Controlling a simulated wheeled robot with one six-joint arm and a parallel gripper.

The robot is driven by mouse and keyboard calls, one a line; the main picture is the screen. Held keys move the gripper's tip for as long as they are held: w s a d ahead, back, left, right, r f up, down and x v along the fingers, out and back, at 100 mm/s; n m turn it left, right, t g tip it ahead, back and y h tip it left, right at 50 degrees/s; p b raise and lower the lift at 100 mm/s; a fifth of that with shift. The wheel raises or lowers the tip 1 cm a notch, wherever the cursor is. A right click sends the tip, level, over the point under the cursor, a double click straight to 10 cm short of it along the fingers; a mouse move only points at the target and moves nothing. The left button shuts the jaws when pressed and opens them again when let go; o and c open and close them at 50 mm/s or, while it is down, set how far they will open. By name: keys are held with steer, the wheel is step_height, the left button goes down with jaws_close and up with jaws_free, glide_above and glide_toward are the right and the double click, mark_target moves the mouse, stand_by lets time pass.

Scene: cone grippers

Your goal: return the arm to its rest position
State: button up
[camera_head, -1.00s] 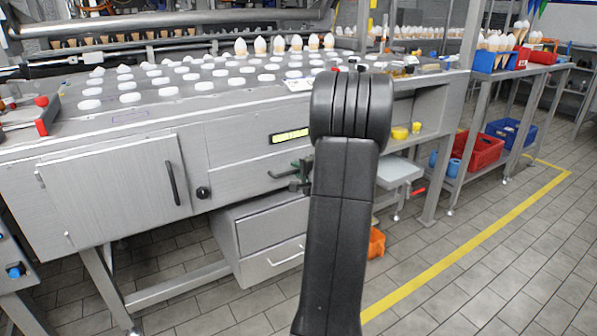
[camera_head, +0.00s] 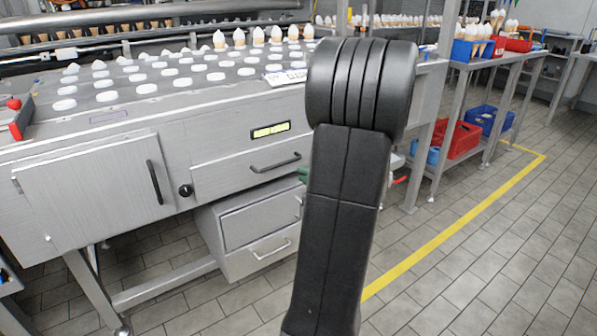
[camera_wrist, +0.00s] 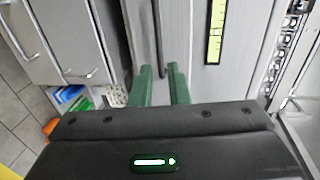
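My arm's black links rise through the middle of the head view and hide most of my gripper. A bit of green finger (camera_head: 303,174) shows at their left edge, in front of the machine's drawer front. In the wrist view my gripper (camera_wrist: 159,70) has two green fingers with a gap between them, and no held object shows. A dark drawer handle (camera_wrist: 158,35) lies in line with that gap. I cannot tell how far it is from the fingertips. The same handle (camera_head: 275,163) shows in the head view.
The grey machine (camera_head: 90,195) carries rows of white caps and cones. Below it is a drawer cabinet (camera_head: 255,225). At right, a shelf holds a red crate (camera_head: 460,138) and a blue crate (camera_head: 488,120). The floor right of the yellow line (camera_head: 455,225) is clear.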

mark_target(281, 164)
stand_by(0.4)
steer(key=b+x, duration=0.2)
steer(key=x, duration=1.2)
steer(key=shift+s+f, duration=0.1)
steer(key=shift+s, duration=0.05)
steer(key=shift+s+d, duration=0.3)
steer(key=shift+s, duration=0.15)
